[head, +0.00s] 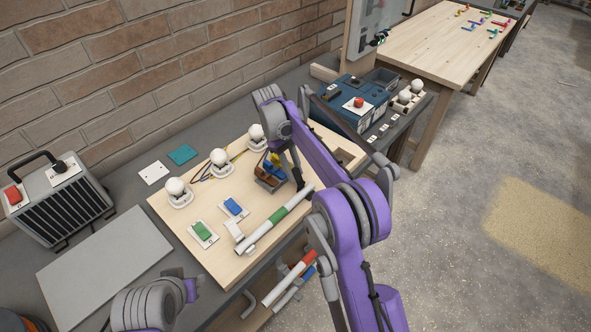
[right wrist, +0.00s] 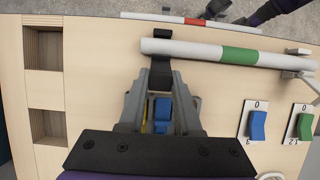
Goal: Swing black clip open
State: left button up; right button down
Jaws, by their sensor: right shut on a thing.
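The black clip (right wrist: 162,74) shows in the right wrist view beside the left end of a white rod with a green band (right wrist: 238,55). Black parts show on both sides of the rod. My right gripper (right wrist: 161,84) is shut on the clip, its fingers on either side of it. In the head view the same rod (head: 279,214) lies near the front edge of the wooden board (head: 226,268). My right gripper (head: 296,180) reaches down there at the rod's far end. The clip is too small and hidden to make out there. My left gripper is out of view.
A blue switch (head: 233,207) and a green switch (head: 203,233) sit on the board left of the rod. White bulbs (head: 220,158) stand behind. A red-banded white rod (head: 290,278) is below the front edge. A grey panel (head: 104,266) lies at left.

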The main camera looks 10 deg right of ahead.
jog(key=shift+w+a+f+g+h, duration=0.1)
jog(key=shift+f+g+h, duration=0.1)
jog(key=shift+g+h, duration=0.1)
jog(key=shift+f, duration=0.1)
jog(key=c, duration=0.6)
grip_release()
